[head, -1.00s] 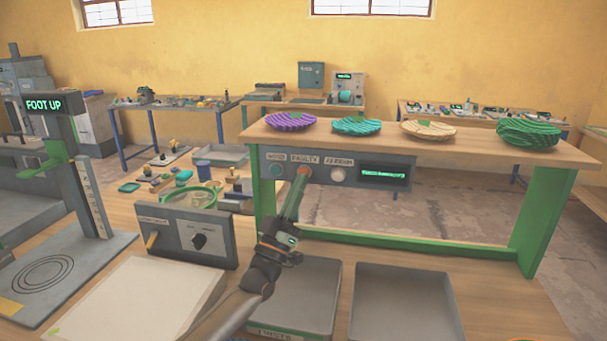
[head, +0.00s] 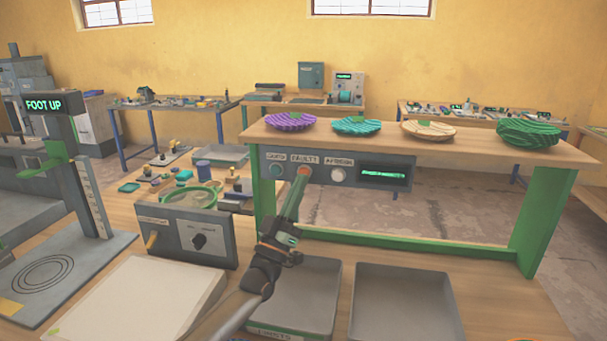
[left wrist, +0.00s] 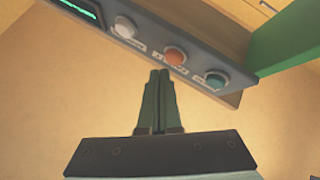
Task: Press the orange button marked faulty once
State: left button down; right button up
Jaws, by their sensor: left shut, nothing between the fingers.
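The orange button (head: 303,170) sits under the label FAULTY on the grey panel (head: 318,186) below the raised shelf. It also shows in the left wrist view (left wrist: 175,56), between the white button (left wrist: 125,27) and the teal button (left wrist: 215,79). My left gripper (head: 301,178) is shut and empty, its fingers pointing up at the orange button. In the left wrist view its tips (left wrist: 160,72) lie just below and slightly left of that button. Whether they touch it I cannot tell. My right gripper is not in view.
The shelf (head: 470,150) carries a purple, a teal, a cream and several green plates. A lit display (head: 383,174) is at the panel's right end. Two grey trays (head: 405,300) lie below. A press (head: 62,165) reading FOOT UP and a control box (head: 165,230) stand left.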

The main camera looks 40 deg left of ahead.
pick_arm(q)
jog(key=shift+w, duration=0.15)
jog(key=shift+w+a, duration=0.2)
jog(key=shift+w, duration=0.05)
jog(key=shift+w+a+b, duration=0.2)
jog(key=shift+w+b, duration=0.1)
jog(key=shift+b, duration=0.15)
dwell(0.7)
jog(key=shift+s+d+r, duration=0.1)
jog(key=shift+s+d+p, duration=0.3)
jog(key=shift+s+p, duration=0.3)
jog(key=s+p, duration=0.1)
jog(key=s+d+p, duration=0.1)
jog(key=s, duration=0.1)
jog(key=s+d+p, duration=0.1)
jog(key=shift+s+d, duration=0.2)
jog(key=shift+d, duration=0.05)
dwell(0.3)
